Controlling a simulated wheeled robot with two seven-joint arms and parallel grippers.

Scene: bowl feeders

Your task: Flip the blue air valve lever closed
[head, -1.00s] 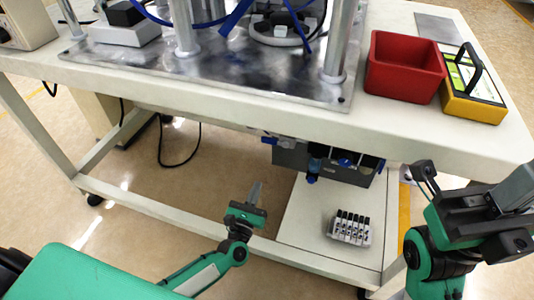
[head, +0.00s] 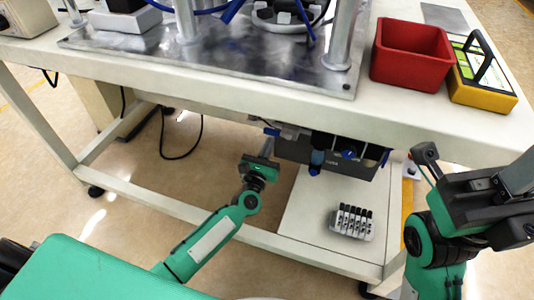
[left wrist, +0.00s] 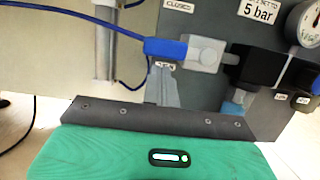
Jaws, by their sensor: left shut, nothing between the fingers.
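The blue valve lever (left wrist: 165,48) lies level in the left wrist view, joined on its right to a silver valve body (left wrist: 206,53). In the head view the lever (head: 271,131) shows small under the table's front edge. A "CLOSED" label (left wrist: 178,6) is above it, and a small label hard to read is just below it. My left gripper (head: 267,147) is shut and empty, its grey fingers (left wrist: 162,75) pointing at the lever from just below. I cannot tell whether they touch it. My right arm is at the right; its fingers are not clear.
A gauge (left wrist: 308,24) and a "5 bar" label (left wrist: 260,10) are right of the valve. A blue hose (left wrist: 70,14) runs left. The tabletop (head: 240,108) overhangs the valve unit. A white valve block (head: 351,222) sits on the lower shelf (head: 305,225). A red bin (head: 412,55) stands above.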

